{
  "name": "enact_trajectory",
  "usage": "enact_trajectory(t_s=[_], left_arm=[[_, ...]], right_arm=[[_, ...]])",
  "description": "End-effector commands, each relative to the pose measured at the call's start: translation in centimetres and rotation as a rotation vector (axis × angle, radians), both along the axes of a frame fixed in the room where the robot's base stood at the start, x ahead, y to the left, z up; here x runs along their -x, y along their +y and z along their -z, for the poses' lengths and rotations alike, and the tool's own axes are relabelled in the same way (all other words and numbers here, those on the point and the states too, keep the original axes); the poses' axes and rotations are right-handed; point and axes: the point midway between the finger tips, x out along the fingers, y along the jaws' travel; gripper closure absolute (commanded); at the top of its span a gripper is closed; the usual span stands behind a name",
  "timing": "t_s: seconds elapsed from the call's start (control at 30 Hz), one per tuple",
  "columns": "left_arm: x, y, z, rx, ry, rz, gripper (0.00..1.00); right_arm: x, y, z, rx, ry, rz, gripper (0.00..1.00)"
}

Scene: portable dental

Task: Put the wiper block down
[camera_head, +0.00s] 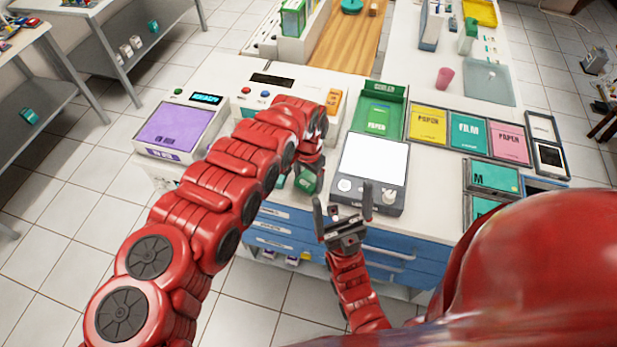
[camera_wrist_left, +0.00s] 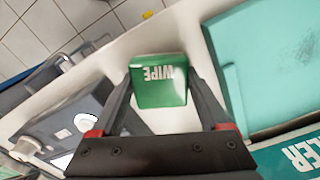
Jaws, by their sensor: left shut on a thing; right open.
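The green wiper block (camera_wrist_left: 160,85), lettered "WIPE", sits between the two fingers of my left gripper (camera_wrist_left: 160,112) in the wrist view. That gripper is shut on it. In the head view my left gripper (camera_head: 308,163) is at the counter's front edge, left of the white-screened light box, with the green block (camera_head: 305,181) low at its fingers. I cannot tell whether the block touches the counter. My right gripper (camera_head: 343,212) is open and empty, in front of the light box near the drawers.
The light box (camera_head: 374,165) stands right of my left gripper. Behind are a purple-screened device (camera_head: 176,127), a green paper tray (camera_head: 379,112) and a yellow paper tray (camera_head: 428,124). Blue drawers (camera_head: 400,262) lie below the front edge. A teal tray (camera_wrist_left: 270,60) shows in the wrist view.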

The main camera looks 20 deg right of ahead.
Motion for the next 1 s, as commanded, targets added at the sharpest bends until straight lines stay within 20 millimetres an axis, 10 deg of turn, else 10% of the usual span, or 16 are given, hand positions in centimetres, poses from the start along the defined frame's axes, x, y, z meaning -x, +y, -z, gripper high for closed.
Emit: enact_trajectory(t_s=[0.1,0.13,0.2,0.67,1.0], left_arm=[[0.0,0.0,0.5,0.000,0.000,0.000,1.00],[0.0,0.0,0.4,0.000,0.000,0.000,0.16],[0.0,0.0,0.3,0.000,0.000,-0.001,0.03],[-0.1,0.0,-0.7,-0.001,-0.001,0.000,0.00],[-0.3,0.1,-6.2,-0.002,-0.007,-0.001,0.00]], right_arm=[[0.0,0.0,0.5,0.000,0.000,0.000,0.00],[0.0,0.0,0.4,0.000,0.000,0.000,0.00],[0.0,0.0,0.3,0.000,0.000,0.000,0.00],[0.0,0.0,0.2,0.000,0.000,0.000,0.00],[0.0,0.0,1.6,0.000,0.000,0.000,0.00]])
